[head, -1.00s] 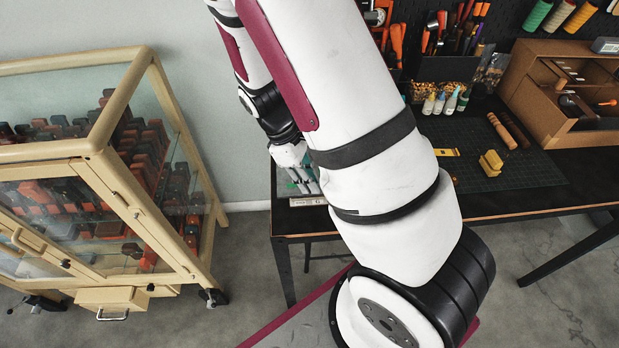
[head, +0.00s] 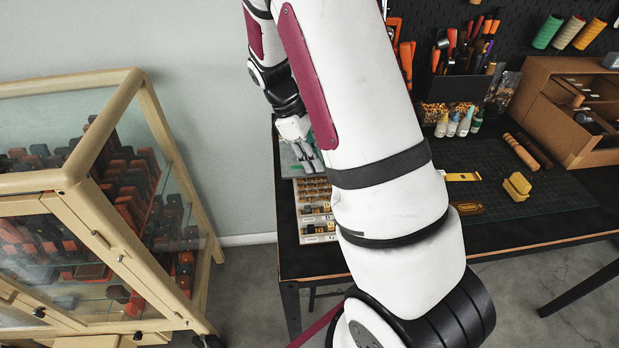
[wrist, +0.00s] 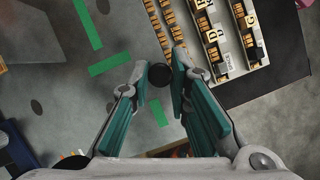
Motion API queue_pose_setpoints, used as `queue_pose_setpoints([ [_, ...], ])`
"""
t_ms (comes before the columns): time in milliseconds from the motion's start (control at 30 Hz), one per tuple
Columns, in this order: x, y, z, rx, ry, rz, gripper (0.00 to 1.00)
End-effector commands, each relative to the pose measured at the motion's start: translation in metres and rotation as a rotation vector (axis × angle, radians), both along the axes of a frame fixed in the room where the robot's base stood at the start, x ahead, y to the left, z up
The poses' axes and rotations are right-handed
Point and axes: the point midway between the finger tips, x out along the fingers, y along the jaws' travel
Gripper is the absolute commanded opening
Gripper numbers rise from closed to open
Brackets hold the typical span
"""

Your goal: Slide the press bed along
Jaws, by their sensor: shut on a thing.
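My gripper (wrist: 160,78) has its green-padded fingers closed on a round black knob (wrist: 160,74) in the wrist view. The knob sits between the fingertips. In the head view my gripper (head: 304,150) points down over the back left part of the black table, partly covered by my arm. Below it in the wrist view is a grey surface (wrist: 130,95) with green strips. I cannot tell whether this is the press bed. A small greenish patch (head: 290,163) shows beside the gripper in the head view. The press itself is not clearly recognisable.
A tray of letter type (head: 317,237) lies beside the gripper; its rows (wrist: 213,40) show in the wrist view. A glass-sided wooden cabinet (head: 140,90) stands at left. A cutting mat (head: 555,195), bottles (head: 458,125) and a wooden organizer (head: 535,95) are at right.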

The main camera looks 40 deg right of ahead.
Motion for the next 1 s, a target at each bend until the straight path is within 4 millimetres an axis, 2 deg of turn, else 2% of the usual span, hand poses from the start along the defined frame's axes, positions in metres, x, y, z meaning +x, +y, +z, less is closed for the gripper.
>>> queue_pose_setpoints([
  [33, 0.009, -0.004, -0.001, -0.001, -0.006, 0.0, 0.0],
  [200, 0.017, -0.009, 0.0, 0.0, -0.005, 0.002, 0.0],
  [567, 0.02, -0.011, 0.002, -0.003, -0.012, 0.004, 0.0],
  [600, 0.021, -0.011, 0.002, -0.003, -0.013, 0.004, 0.27],
  [667, 0.02, -0.011, 0.002, -0.003, -0.012, 0.004, 0.38],
  [1000, 0.018, -0.009, 0.002, 0.0, -0.005, 0.002, 0.38],
])
